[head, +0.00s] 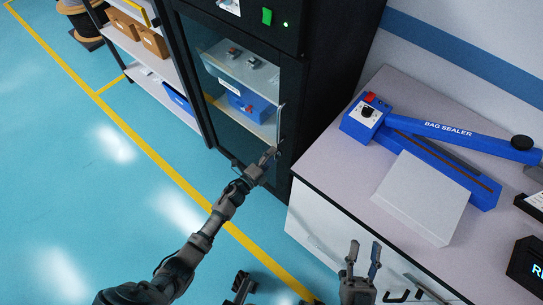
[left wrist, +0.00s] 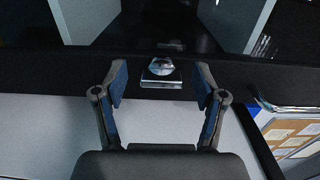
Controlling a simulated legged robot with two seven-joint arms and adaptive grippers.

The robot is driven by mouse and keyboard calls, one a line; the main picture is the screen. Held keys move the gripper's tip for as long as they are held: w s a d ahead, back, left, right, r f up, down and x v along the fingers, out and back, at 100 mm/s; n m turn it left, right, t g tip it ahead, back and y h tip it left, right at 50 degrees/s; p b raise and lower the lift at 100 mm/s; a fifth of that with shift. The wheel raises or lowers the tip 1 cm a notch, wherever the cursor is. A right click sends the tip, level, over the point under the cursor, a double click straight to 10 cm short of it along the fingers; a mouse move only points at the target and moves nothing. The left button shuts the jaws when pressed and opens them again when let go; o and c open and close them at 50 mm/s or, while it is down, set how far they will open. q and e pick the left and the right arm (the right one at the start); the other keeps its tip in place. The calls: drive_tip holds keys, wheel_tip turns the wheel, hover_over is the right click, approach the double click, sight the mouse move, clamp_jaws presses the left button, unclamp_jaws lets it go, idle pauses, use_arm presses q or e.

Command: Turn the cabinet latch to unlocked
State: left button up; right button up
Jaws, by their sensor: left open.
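The black cabinet (head: 335,70) has a glass door with a vertical handle (head: 281,119). In the left wrist view, the latch (left wrist: 160,67) is a small silver knob with a square plate below it, on a dark frame strip. My left gripper (head: 270,154) is at the lower door edge, just below the handle. In the left wrist view its fingers are open (left wrist: 160,83), one on each side of the latch, with a gap on both sides. In the head view the latch is too small to make out. My right gripper (head: 363,260) is open and empty, low in front of the counter.
A counter (head: 330,165) to the right of the cabinet carries a blue bag sealer (head: 440,130). A shelf rack (head: 130,45) with boxes stands left of the cabinet. The floor (head: 90,200) at left is clear.

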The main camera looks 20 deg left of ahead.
use_arm(q)
drive_tip(key=v, duration=1.2)
drive_tip(key=shift+w, duration=0.15)
